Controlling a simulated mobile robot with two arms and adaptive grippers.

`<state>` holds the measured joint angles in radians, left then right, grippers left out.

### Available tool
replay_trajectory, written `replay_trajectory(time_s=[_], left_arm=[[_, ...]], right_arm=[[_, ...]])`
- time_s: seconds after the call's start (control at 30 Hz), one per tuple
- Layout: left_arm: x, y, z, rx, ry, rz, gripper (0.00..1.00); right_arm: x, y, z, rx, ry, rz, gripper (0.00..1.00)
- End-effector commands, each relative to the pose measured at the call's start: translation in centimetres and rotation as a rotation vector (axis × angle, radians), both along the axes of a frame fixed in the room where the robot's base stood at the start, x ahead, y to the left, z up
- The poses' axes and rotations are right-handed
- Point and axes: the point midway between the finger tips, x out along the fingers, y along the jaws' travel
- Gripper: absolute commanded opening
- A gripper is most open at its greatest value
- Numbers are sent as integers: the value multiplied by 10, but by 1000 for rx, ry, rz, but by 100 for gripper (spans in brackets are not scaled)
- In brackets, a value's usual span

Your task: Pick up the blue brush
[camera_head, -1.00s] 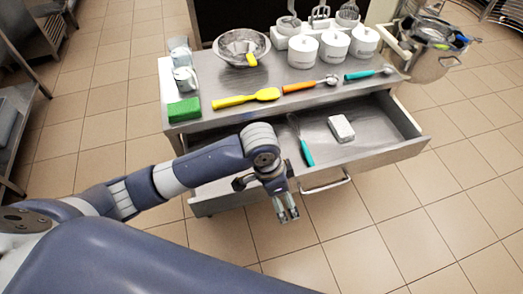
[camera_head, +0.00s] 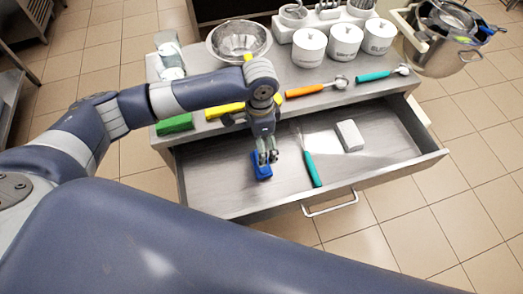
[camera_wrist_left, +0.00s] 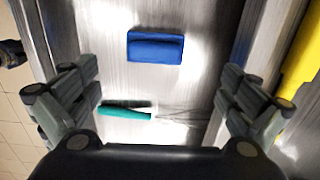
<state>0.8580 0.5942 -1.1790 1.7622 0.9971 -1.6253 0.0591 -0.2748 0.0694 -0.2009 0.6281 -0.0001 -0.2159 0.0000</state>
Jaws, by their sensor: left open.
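The blue brush (camera_head: 261,170) lies in the open drawer (camera_head: 215,195), below my left gripper (camera_head: 266,157). In the left wrist view the blue brush (camera_wrist_left: 155,47) shows as a blue block between and beyond the two fingers of my left gripper (camera_wrist_left: 158,98). The fingers are spread wide and do not touch it. In the head view the gripper hides the brush's far end. My right gripper is in neither view.
In the drawer are a green-handled whisk (camera_head: 309,162) and a white block (camera_head: 348,136). On the counter above are a green block (camera_head: 175,124), a yellow utensil (camera_head: 224,110), an orange-handled scoop (camera_head: 306,90), a teal-handled scoop (camera_head: 378,75), white canisters (camera_head: 345,42) and a metal bowl (camera_head: 238,40).

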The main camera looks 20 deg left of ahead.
Motion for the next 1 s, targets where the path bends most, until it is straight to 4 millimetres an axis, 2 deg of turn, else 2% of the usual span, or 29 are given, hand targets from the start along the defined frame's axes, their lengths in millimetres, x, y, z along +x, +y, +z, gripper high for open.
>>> replay_trajectory(time_s=[0.13,0.2,0.33,0.43,0.57,0.73,0.83,1.0], left_arm=[[-2,0,-25,2,5,-1,100],[-2,-1,-36,1,4,0,100],[-1,-1,-49,1,2,-1,100],[-2,-1,-55,1,2,-2,100],[-3,-3,-72,1,4,-2,100],[-3,-3,-96,1,2,0,100],[-3,-4,-102,-1,1,-1,100],[-3,-4,-103,0,0,-2,100]], right_arm=[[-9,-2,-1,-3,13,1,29],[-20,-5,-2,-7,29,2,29],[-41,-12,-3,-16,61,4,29],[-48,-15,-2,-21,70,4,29],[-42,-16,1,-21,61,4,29],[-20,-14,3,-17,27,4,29],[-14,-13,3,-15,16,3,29],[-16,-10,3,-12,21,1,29]])
